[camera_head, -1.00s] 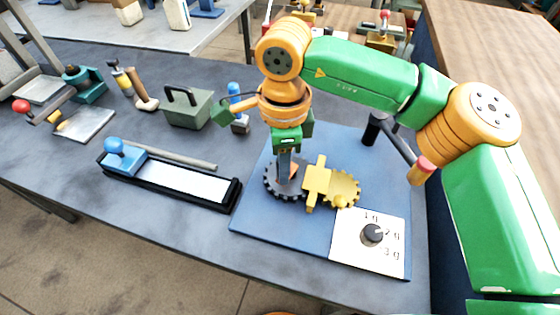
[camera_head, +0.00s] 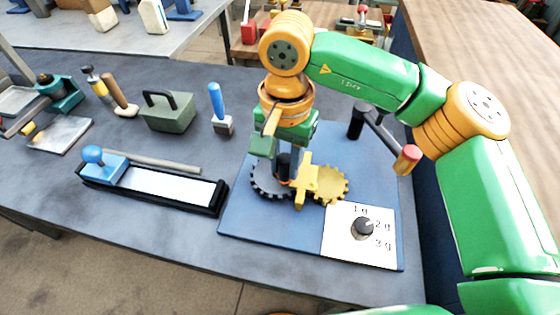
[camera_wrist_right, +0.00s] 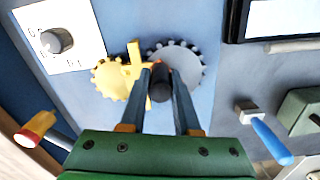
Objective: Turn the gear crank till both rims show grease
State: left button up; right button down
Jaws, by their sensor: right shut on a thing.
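A dark toothed gear (camera_head: 268,183) and a meshing yellow gear (camera_head: 333,184) sit on a blue base plate (camera_head: 250,228), with a yellow block (camera_head: 306,185) over where they meet. My right gripper (camera_wrist_right: 161,78) is shut on the black crank handle (camera_wrist_right: 160,92), which stands up from the dark gear. In the head view the fingers and handle hide part of that gear. In the wrist view the dark gear (camera_wrist_right: 185,62) and yellow gear (camera_wrist_right: 108,80) show plain rims; I cannot make out grease on either. My left gripper is out of view.
A dial (camera_head: 363,226) on a white 1 g to 3 g panel (camera_head: 345,252) is at the plate's front right.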

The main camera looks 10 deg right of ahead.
jog(key=n, duration=0.3)
jog(key=d+n, duration=0.1)
jog(key=n, duration=0.1)
jog(key=shift+w+d+n, duration=0.1)
jog(key=shift+w+n, duration=0.2)
jog(key=shift+w, duration=0.05)
jog(key=shift+w+d+n+p, duration=0.2)
jog(key=shift+w+n+p, duration=0.1)
jog(key=shift+n, duration=0.8)
jog(key=shift+w+d+n+p, duration=0.15)
jog(key=shift+n+p, duration=0.15)
jog(key=shift+n, duration=0.8)
jog(key=c, duration=0.6)
grip_release()
jog(key=shift+c, duration=0.2)
jog(key=shift+w, duration=0.1)
notch_tip(320, 180, up, 7)
